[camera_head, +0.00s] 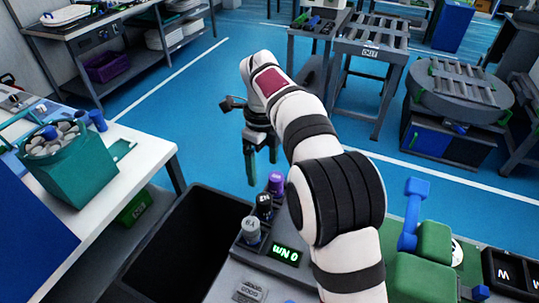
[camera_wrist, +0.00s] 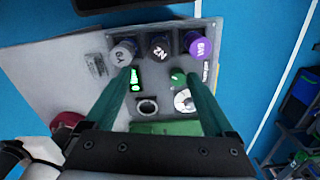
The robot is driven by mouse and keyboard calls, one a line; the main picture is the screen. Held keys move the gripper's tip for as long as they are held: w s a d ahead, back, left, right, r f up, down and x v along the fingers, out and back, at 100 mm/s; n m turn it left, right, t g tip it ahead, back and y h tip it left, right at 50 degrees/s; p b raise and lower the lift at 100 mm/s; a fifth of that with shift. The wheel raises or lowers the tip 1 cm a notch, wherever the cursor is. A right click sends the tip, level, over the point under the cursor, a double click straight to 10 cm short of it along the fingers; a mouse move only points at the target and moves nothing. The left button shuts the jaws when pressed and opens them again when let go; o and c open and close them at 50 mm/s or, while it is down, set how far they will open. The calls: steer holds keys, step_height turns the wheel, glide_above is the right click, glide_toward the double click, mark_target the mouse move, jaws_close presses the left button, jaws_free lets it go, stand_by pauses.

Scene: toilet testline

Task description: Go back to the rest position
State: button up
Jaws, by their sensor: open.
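My gripper (camera_head: 262,171) hangs from my raised arm with its two green fingers pointing down. The fingers are apart with nothing between them, and in the wrist view my gripper (camera_wrist: 156,70) is above a grey test panel (camera_wrist: 60,70). Along the panel stand a grey cap (camera_wrist: 123,52), a black cap (camera_wrist: 160,46) and a purple cap (camera_wrist: 194,42), all apart from my fingers as far as I can tell. In the head view the panel's green display (camera_head: 285,254) is lit. No marker for a rest position shows.
An open black bin (camera_head: 196,207) stands left of the panel. A white table (camera_head: 150,150) with a teal basket (camera_head: 78,172) is farther left. Green blocks and a blue handle (camera_head: 411,215) are right of my arm. Blue floor (camera_head: 200,115) lies clear behind my gripper.

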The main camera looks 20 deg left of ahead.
steer(key=s+d+r+n, duration=0.3)
steer(key=s+d, duration=0.2)
steer(key=d, duration=0.4)
steer(key=s+d+r+n, duration=0.4)
steer(key=d, duration=0.6)
steer(key=s+d+f+n+y, duration=0.1)
steer(key=s+d+f+n, duration=0.2)
steer(key=s, duration=0.6)
steer(key=s+d+f+n, duration=0.3)
steer(key=s+d+n, duration=0.1)
steer(key=s, duration=0.5)
steer(key=shift+d+n+y, duration=0.3)
steer(key=shift+d+y, duration=0.1)
steer(key=shift+d, duration=0.2)
steer(key=shift+f, duration=0.1)
